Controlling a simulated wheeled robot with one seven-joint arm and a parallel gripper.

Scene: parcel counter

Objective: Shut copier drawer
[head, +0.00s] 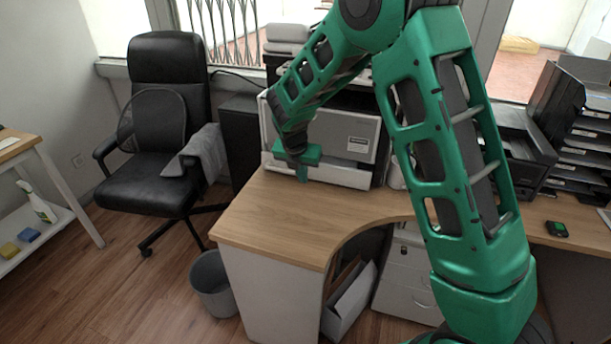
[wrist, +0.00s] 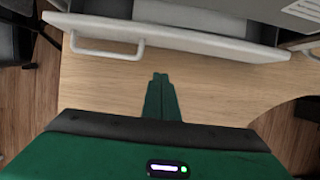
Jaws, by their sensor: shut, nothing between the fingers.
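The grey and white copier (head: 355,128) stands on the wooden desk. Its low white drawer (head: 345,176) is at the bottom front. In the wrist view the drawer front (wrist: 215,42) crosses the top, with a pale bar handle (wrist: 105,50) at its left. A dark gap with an inner wall shows behind the front, so the drawer stands open by some amount. My gripper (head: 302,176) is in front of the drawer and hides part of it. In the wrist view my gripper (wrist: 160,77) is shut and empty, with its tips apart from the drawer front, right of the handle.
The desk top (head: 285,220) is clear in front of the copier. A black chair (head: 165,120) with a grey cloth stands at the left, and a bin (head: 210,285) is on the floor. A black printer (head: 520,140) and paper trays (head: 585,130) stand at the right.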

